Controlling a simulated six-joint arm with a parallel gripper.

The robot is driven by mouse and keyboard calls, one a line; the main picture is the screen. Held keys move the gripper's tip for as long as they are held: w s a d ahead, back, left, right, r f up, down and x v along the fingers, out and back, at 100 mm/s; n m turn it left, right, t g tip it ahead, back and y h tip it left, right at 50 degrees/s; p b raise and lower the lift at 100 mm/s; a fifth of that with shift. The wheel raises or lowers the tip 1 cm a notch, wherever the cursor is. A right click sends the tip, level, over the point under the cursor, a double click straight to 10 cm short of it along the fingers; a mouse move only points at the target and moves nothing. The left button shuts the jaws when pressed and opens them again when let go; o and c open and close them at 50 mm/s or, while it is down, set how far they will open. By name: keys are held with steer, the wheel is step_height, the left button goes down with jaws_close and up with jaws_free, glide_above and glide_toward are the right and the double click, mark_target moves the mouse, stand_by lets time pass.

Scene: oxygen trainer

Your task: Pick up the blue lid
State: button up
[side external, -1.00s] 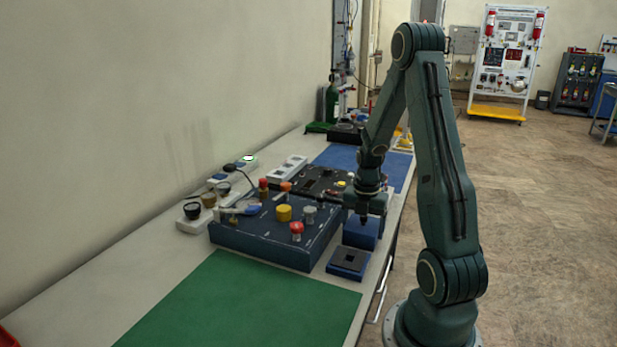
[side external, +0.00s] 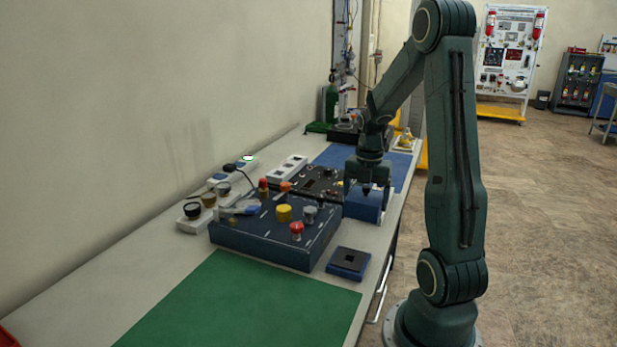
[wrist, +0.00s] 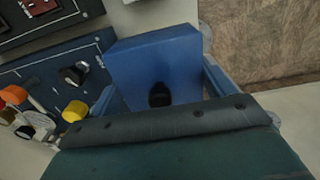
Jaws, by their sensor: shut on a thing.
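The blue lid (side external: 364,208) is a box-like block. My gripper (side external: 368,200) is shut on it, one finger on each side, in the side external view. The lid is held to the right of the dark control box, beyond the small blue block with a dark square top. In the wrist view the lid (wrist: 155,58) fills the middle, with a dark knob-like part at its near side. The gripper's fingers (wrist: 161,88) flank it left and right. The lid's underside is hidden.
The dark control box (side external: 262,244) carries yellow, grey and red knobs close to the lid's left. The small blue block (side external: 348,263) sits near the bench's right edge. A green mat (side external: 235,305) lies bare in front. A blue mat (side external: 338,155) lies farther back.

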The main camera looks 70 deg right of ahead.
mark_target(366, 187)
step_height(366, 187, up, 11)
steer(key=shift+r, duration=0.1)
stand_by(0.3)
steer(key=shift+a, duration=0.1)
stand_by(0.4)
steer(key=a+f, duration=0.8)
steer(key=a, duration=0.3)
steer(key=shift+a+f, duration=0.3)
steer(key=shift+a, duration=0.1)
steer(key=shift+f, duration=0.15)
steer(key=shift+f, duration=2.3)
steer(key=shift+f, duration=2.15)
steer(key=o, duration=0.9)
steer(key=shift+r, duration=0.15)
